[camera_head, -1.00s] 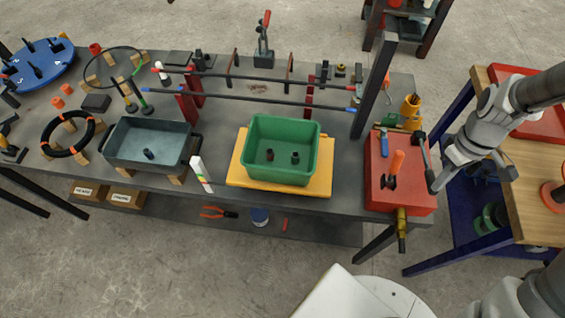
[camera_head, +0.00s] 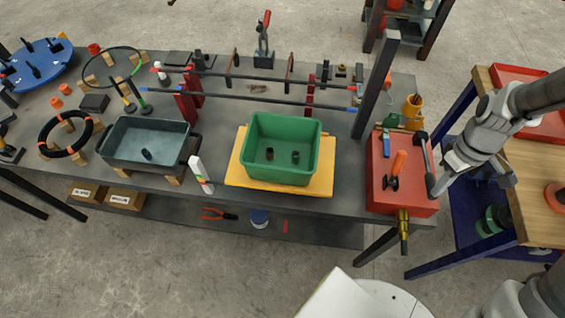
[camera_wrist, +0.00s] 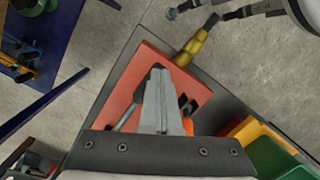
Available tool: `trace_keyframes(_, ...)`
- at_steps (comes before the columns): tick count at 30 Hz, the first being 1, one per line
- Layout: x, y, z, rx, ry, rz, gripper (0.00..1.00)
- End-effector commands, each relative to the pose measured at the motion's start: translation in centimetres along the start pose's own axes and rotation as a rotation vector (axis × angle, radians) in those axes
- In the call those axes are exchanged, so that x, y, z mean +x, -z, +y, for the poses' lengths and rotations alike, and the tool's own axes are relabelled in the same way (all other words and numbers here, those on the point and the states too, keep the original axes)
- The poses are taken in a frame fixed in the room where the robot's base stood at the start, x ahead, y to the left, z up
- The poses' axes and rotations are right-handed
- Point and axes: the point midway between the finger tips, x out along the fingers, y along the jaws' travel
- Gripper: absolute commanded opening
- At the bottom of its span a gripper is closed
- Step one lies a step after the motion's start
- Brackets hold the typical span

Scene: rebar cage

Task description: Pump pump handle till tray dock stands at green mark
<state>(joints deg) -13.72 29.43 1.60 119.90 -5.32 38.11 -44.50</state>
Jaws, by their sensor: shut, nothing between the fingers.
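The red pump unit (camera_head: 385,200) sits at the bench's right end. A dark pump handle (camera_head: 423,150) lies along its right side; it also shows in the wrist view (camera_wrist: 127,118). An orange-gripped lever (camera_head: 398,163) stands on the pump. My gripper (camera_head: 434,190) is shut and empty, pointing down at the pump's right edge beside the dark handle. Contact cannot be told. In the wrist view my gripper (camera_wrist: 158,72) is over the red pump. The yellow tray dock (camera_head: 239,171) bears a green bin (camera_head: 283,172).
A brass fitting (camera_head: 403,222) juts from the pump's front. A dark upright post (camera_head: 377,85) stands behind the pump. A wooden table (camera_head: 530,190) with red trays is at right. A grey tray (camera_head: 147,170) stands left on the bench.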

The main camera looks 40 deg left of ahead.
Motion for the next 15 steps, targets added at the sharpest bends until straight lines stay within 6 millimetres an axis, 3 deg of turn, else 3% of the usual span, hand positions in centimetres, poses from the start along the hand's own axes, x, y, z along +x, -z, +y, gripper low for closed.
trace_keyframes(5, -0.5, 0.1, 0.0, 0.000, -0.001, 0.002, 0.00)
trace_keyframes(15, -4.5, 0.8, 0.5, 0.000, -0.002, 0.003, 0.00)
